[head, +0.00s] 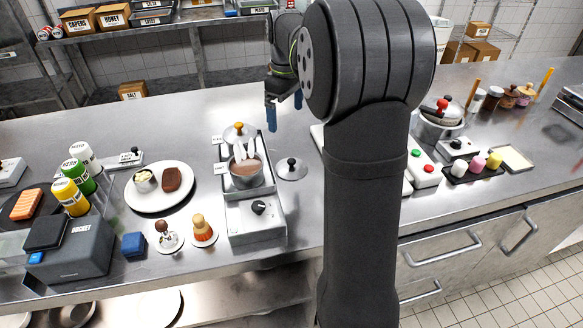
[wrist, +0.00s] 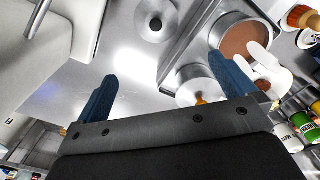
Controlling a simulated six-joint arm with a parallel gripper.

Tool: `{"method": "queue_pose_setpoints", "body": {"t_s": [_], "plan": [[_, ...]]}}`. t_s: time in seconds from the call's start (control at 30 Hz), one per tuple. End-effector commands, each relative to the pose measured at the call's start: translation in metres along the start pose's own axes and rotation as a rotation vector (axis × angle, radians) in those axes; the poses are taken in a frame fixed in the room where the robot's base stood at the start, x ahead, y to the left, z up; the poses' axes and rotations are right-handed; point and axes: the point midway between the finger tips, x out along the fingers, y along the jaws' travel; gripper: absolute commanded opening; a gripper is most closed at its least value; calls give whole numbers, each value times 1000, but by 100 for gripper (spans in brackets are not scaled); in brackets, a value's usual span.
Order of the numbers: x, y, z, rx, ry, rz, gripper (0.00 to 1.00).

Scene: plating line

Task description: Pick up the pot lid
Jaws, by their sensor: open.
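A round metal pot lid (head: 279,172) with a black knob lies flat on the steel counter, to the right of the sauce pot. The lid also shows at the top of the wrist view (wrist: 142,30). My gripper (head: 284,108) is open and empty, with blue fingers, above the counter and farther back than the lid. In the wrist view the gripper (wrist: 163,70) has its fingers wide apart, with the lid beyond them. A pot of brown sauce (head: 246,182) stands on the warmer, with pale utensils at its rim. A lidded pot with an orange knob (head: 238,139) stands behind it.
A white plate (head: 160,207) with a brown patty is at the left. A warmer base (head: 257,222) with a black dial is in front of the sauce pot. At the right are another lidded pot (head: 436,132) and a white button panel (head: 424,175). The counter around the lid is mostly clear.

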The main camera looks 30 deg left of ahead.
Motion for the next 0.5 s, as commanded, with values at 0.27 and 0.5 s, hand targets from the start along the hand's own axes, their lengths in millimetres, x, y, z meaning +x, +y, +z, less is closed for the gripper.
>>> {"method": "queue_pose_setpoints", "body": {"t_s": [0.27, 0.5], "plan": [[37, 2, 4, -21, -3, -4, 100], [89, 2, 4, -20, -3, -3, 100]]}}
